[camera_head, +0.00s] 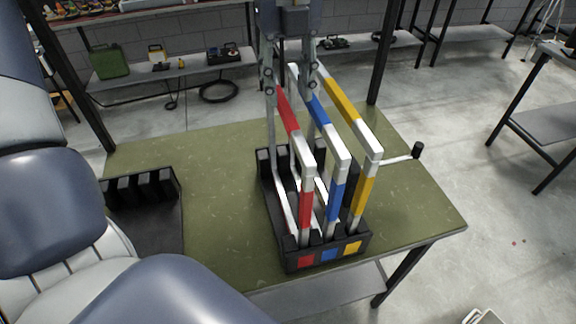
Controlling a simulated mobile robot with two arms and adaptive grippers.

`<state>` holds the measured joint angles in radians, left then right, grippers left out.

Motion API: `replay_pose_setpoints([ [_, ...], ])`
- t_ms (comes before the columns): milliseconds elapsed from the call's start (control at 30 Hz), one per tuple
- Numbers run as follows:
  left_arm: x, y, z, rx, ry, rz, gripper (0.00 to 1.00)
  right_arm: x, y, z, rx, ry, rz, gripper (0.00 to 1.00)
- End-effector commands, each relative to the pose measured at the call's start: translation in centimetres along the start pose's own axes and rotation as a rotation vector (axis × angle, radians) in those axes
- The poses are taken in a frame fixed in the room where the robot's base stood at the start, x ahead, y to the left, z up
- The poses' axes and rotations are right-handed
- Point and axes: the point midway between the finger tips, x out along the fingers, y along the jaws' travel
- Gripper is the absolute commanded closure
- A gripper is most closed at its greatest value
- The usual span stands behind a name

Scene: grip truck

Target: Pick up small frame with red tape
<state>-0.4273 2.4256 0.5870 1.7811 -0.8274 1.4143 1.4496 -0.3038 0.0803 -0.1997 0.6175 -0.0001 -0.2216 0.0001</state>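The frame with red tape (287,108) stands upright in a black rack (283,250) on the green table, leftmost of three and lowest-looking. Its top bar and near post carry red tape, with white corners. A red square marks its slot at the rack's front. My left gripper (293,135) reaches down from the top of the view with its fingers apart, over the far part of the red frame's top bar. One finger shows on each side of the bar; contact cannot be told. My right gripper is not in view.
Close to its right stand a blue-taped frame (320,112) and a yellow-taped frame (350,112). A rod with a black knob (417,150) sticks out to the right. A black slotted holder (145,188) sits at left. The green table (222,170) is bare between.

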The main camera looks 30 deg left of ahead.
Motion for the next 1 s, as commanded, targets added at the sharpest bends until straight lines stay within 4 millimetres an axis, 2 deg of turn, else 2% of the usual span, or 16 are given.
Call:
replay_pose_setpoints([
  [100, 1.4, 0.0, 0.0, 0.001, 0.003, 0.0, 0.62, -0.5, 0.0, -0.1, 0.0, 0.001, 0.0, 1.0],
  [333, 2.9, 0.1, 0.2, 0.001, 0.004, 0.001, 0.62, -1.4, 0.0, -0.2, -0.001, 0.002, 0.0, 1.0],
  [500, 5.0, 0.2, 0.5, 0.001, 0.006, 0.001, 0.62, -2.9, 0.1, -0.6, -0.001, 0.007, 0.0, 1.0],
  [633, 6.6, 0.1, 0.6, 0.0, 0.002, 0.001, 0.62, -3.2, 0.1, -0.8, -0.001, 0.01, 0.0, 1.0],
  [967, 7.3, 0.1, 0.6, 0.0, 0.0, -0.002, 0.62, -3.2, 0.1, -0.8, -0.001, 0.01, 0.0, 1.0],
  [1000, 7.2, 0.1, 0.6, 0.0, 0.0, -0.001, 0.71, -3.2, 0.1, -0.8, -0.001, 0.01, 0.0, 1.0],
])
